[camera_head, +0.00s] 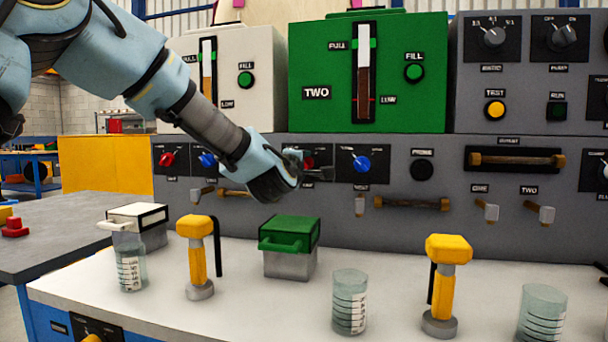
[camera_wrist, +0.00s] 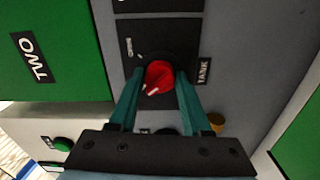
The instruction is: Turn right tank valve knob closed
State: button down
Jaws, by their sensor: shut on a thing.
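The red tank valve knob (camera_wrist: 160,74) sits on the grey panel, next to a TANK label, in the wrist view. It has a white mark near its lower left. My gripper (camera_wrist: 159,84) has one teal finger on each side of the knob and is shut on it. In the head view my gripper (camera_head: 318,168) reaches the right red knob (camera_head: 308,162), which is partly hidden by my wrist and fingers. A blue knob (camera_head: 361,163) is just to its right.
Another red knob (camera_head: 167,159) and blue knob (camera_head: 207,159) are on the left panel. A green box (camera_head: 290,248), yellow-topped taps (camera_head: 448,249) and clear beakers (camera_head: 349,300) stand on the white counter below. A brown handle bar (camera_head: 412,203) juts out under the knobs.

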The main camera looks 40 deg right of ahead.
jog(key=shift+n+b, duration=0.35)
jog(key=shift+n, duration=0.25)
jog(key=shift+c, duration=1.8)
grip_release()
jog(key=v, duration=1)
jog(key=shift+s+a, duration=0.15)
jog(key=shift+a, duration=0.2)
